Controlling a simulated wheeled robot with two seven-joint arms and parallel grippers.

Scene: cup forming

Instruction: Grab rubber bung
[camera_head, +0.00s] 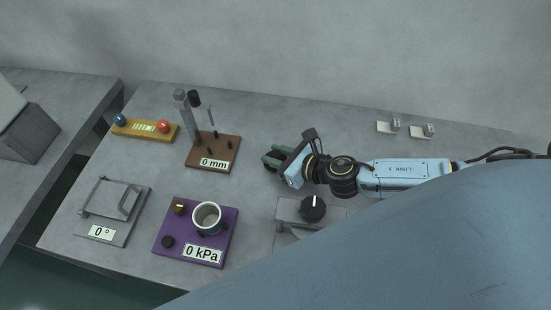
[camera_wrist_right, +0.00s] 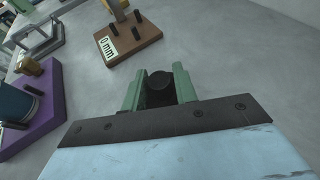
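My right gripper (camera_head: 273,159) comes in from the right, low over the middle of the grey table. In the right wrist view its two green fingers (camera_wrist_right: 159,84) stand on either side of a black bung (camera_wrist_right: 160,79). The bung nearly fills the gap between the fingers. Whether they press on it, and whether it rests on the table, I cannot tell. In the head view the gripper mostly hides the bung. My left gripper is not in view.
A brown 0 mm gauge stand (camera_head: 220,163) stands left of my gripper. A grey device with a black knob (camera_head: 313,208) is just in front.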

